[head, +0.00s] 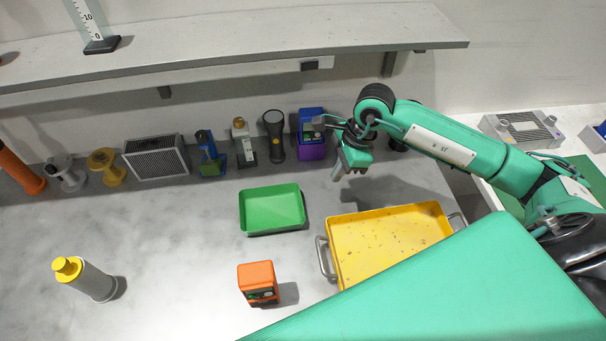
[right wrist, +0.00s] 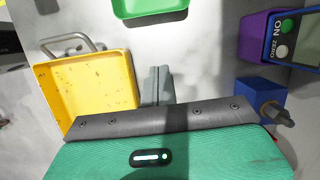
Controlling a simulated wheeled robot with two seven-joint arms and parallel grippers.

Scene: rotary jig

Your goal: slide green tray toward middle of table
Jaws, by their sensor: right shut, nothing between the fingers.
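The green tray (head: 271,207) lies empty on the grey table, left of the yellow tray. Its near part also shows at the top of the right wrist view (right wrist: 150,8). My right gripper (head: 351,174) hangs above the table to the right of and behind the green tray, apart from it. Its fingers (right wrist: 157,85) are closed together with nothing between them. My left gripper is not in view.
A yellow tray (head: 385,240) with metal handles lies right of the green tray. An orange device (head: 258,282) stands in front, a grey cylinder with a yellow top (head: 88,278) at left. Table left of the green tray is clear.

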